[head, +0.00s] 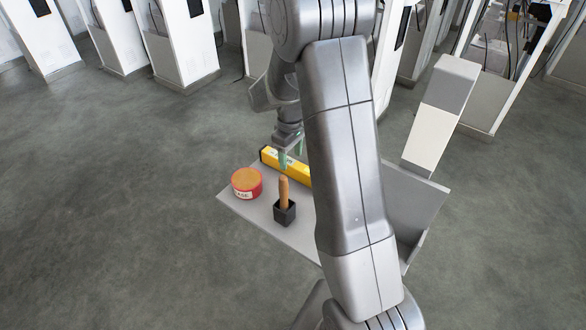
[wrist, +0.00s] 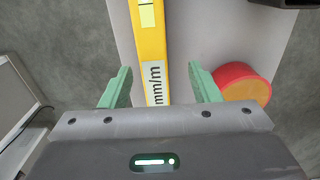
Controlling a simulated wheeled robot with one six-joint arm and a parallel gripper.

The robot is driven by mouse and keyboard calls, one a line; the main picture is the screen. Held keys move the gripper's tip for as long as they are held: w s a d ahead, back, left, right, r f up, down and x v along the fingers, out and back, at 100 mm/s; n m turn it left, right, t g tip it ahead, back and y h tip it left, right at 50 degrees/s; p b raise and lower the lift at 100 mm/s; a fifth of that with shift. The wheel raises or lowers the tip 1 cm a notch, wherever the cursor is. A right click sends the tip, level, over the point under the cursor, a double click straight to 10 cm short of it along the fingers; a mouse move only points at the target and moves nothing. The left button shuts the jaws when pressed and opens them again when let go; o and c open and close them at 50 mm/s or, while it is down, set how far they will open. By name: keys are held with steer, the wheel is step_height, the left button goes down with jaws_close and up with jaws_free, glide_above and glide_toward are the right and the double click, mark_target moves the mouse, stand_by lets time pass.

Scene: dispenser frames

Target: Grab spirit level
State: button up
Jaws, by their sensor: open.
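The yellow spirit level (head: 297,172) lies on a light grey tray-like surface (head: 243,214) in the head view. My arm hides its right part. In the wrist view the level (wrist: 150,42) runs up the picture, with a "mm/m" label and a pale vial window. My gripper (head: 288,160) is at the level's left part in the head view. In the wrist view its two green fingers (wrist: 160,86) are apart, one on each side of the level, with a gap on both sides. The gripper is open and holds nothing.
A red round tin (head: 246,183) with an orange top stands left of the level, close to one finger in the wrist view (wrist: 243,83). A black holder (head: 285,212) with a wooden handle (head: 284,190) stands in front. White cabinets (head: 184,50) stand behind on grey floor.

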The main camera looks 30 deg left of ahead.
mark_target(293, 163)
steer(key=f, duration=0.2)
steer(key=w+f+p, duration=0.1)
steer(key=shift+d+f, duration=0.2)
steer(key=shift+d, duration=0.1)
steer(key=shift+s+f, duration=0.1)
steer(key=shift+f, duration=0.35)
steer(key=c, duration=1.2)
steer(key=shift+a+r, duration=0.1)
steer(key=shift+r, duration=0.05)
